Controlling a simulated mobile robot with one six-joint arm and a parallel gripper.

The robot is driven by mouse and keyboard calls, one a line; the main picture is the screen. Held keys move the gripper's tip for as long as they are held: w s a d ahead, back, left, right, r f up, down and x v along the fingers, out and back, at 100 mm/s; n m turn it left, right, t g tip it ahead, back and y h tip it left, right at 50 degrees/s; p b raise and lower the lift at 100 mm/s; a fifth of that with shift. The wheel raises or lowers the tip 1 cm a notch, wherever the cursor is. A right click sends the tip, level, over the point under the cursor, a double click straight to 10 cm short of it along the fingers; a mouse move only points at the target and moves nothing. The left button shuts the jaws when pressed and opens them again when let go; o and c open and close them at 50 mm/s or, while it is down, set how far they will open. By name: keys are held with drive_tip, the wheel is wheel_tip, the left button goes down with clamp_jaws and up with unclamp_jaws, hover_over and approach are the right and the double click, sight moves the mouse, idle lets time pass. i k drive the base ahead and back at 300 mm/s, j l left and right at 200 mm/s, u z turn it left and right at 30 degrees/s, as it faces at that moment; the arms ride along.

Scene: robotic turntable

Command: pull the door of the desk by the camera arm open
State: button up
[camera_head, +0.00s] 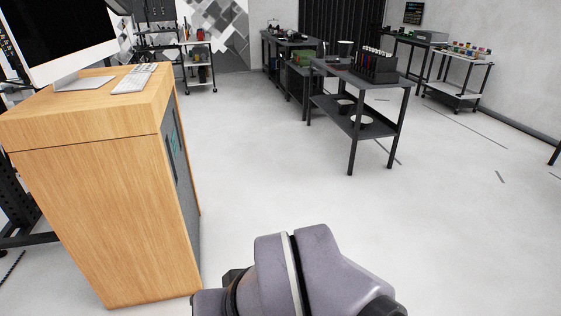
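A wooden desk (100,205) stands at the left, with its plain wood side facing me. Its grey door (180,165) is on the right-hand face and shows only at a steep angle. The door looks flush with the desk; a dark strip and a small teal mark show on it, but I cannot make out a handle. A purple-grey link of my arm shows at the bottom middle, on the floor side to the right of the desk. My gripper is not in view.
A monitor (68,38) and a keyboard (134,78) sit on the desk. A dark two-level table (335,105) with a tube rack (374,66) stands farther back. Another table (468,58) is at the back right. The floor right of the desk is clear.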

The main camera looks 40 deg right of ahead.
sight(170, 129)
drive_tip(key=i+l+z, duration=0.1)
drive_tip(key=z, duration=0.15)
drive_tip(key=i+l+u, duration=0.25)
drive_tip(key=i, duration=0.55)
drive_tip(key=i+l+u, duration=0.2)
drive_tip(key=i+l, duration=0.35)
drive_tip(key=i, duration=0.2)
drive_tip(key=i+l+u, duration=0.25)
drive_tip(key=i+l, duration=0.35)
drive_tip(key=i, duration=0.1)
